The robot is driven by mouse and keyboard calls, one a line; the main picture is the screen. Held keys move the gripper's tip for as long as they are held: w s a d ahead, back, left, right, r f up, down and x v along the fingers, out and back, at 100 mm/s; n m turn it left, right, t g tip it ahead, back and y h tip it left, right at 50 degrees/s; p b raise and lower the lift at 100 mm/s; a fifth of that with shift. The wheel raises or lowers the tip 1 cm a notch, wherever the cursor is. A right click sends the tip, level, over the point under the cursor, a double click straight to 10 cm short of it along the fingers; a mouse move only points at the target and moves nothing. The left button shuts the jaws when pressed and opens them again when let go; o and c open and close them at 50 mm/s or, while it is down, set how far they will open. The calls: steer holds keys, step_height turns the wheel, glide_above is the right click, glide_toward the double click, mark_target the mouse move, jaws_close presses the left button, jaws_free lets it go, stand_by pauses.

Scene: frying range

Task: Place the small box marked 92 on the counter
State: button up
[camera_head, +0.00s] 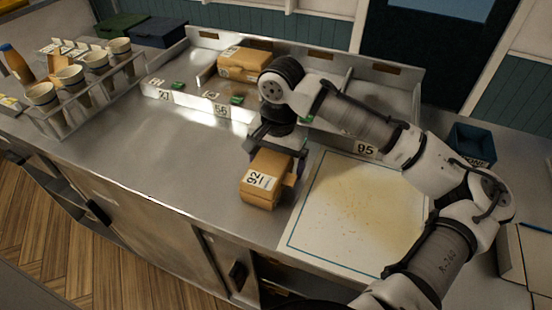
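The small cardboard box marked 92 (262,181) is near the middle of the picture, over the steel counter (170,180) just left of a white mat. Its label faces the camera. My gripper (275,150) comes down on the box from behind and above. A dark finger shows along the box's right side; the other finger is mostly hidden. The box appears to be held between the fingers. I cannot tell whether its underside touches the counter.
A blue-edged, stained white mat (345,210) lies right of the box. Behind are low metal bins with number tags and another cardboard box (245,63). A rack of cups (85,90) stands at left. A dark blue bin (470,146) is at right. The counter's front left is clear.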

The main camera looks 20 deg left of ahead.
steer(key=shift+r, duration=0.1)
steer(key=r, duration=0.4)
steer(key=r+b, duration=0.1)
steer(key=r, duration=0.3)
steer(key=r+b, duration=0.1)
steer(key=r, duration=0.3)
steer(key=shift+d+r, duration=0.1)
steer(key=shift+d, duration=0.2)
steer(key=shift+s, duration=0.1)
